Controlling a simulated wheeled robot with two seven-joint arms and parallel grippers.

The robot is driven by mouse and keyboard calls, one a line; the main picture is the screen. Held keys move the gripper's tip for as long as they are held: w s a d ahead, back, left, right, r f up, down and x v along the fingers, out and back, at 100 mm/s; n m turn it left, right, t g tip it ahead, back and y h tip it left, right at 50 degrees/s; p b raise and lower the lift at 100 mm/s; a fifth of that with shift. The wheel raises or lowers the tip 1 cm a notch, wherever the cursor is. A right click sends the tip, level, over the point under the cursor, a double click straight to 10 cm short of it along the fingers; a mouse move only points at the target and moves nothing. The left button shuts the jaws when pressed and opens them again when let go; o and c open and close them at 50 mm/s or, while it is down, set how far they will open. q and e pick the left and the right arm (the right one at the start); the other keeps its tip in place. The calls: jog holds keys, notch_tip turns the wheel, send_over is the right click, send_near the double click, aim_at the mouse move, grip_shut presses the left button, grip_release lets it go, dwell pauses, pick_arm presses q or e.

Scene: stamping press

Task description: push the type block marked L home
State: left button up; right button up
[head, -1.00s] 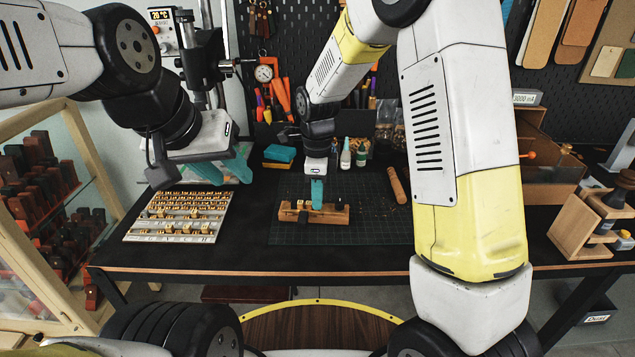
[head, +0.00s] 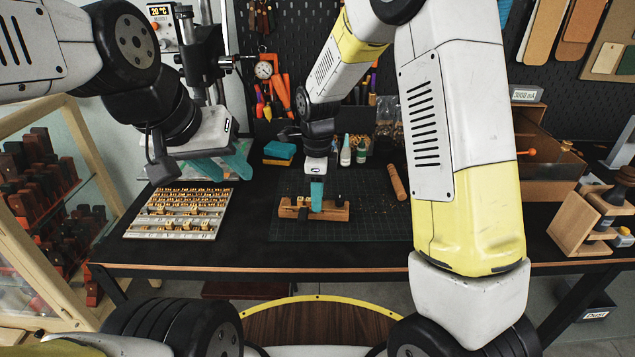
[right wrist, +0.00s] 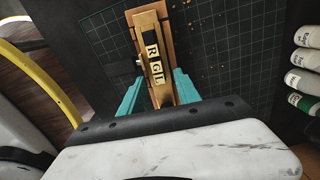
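A wooden holder with a brass channel (head: 334,213) lies on the dark cutting mat; it also shows in the right wrist view (right wrist: 164,32). Blocks marked R (right wrist: 152,51), G (right wrist: 157,68) and L (right wrist: 159,79) stand in a row in its channel, L nearest my right gripper. L looks close to G; I cannot tell whether they touch. My right gripper (head: 317,208) is low over the holder. In the right wrist view its teal fingers (right wrist: 158,90) are apart, one on each side of the holder. My left gripper (head: 220,170) is open and empty, above the tray's back edge.
A type tray (head: 140,232) with rows of blocks lies left of the mat (head: 290,235). A wooden rod (head: 397,183) lies right of the holder. Small bottles (head: 345,152) and blue and yellow blocks (head: 279,152) stand behind. The mat's front is clear.

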jog(key=shift+r, duration=0.1)
jog(key=shift+r, duration=3.4)
jog(key=s+d+r+n+t+y, duration=0.1)
jog(key=s+d+r+n+t, duration=0.2)
jog(key=s+d+r+n, duration=0.3)
jog(key=s+d+r+n+t+y, duration=0.1)
jog(key=s+d+r+n+t, duration=0.2)
jog(key=s+d+r+n, duration=0.4)
jog(key=s+d+n, duration=0.1)
jog(key=s+n, duration=0.5)
jog(key=shift+s+r+n, duration=0.3)
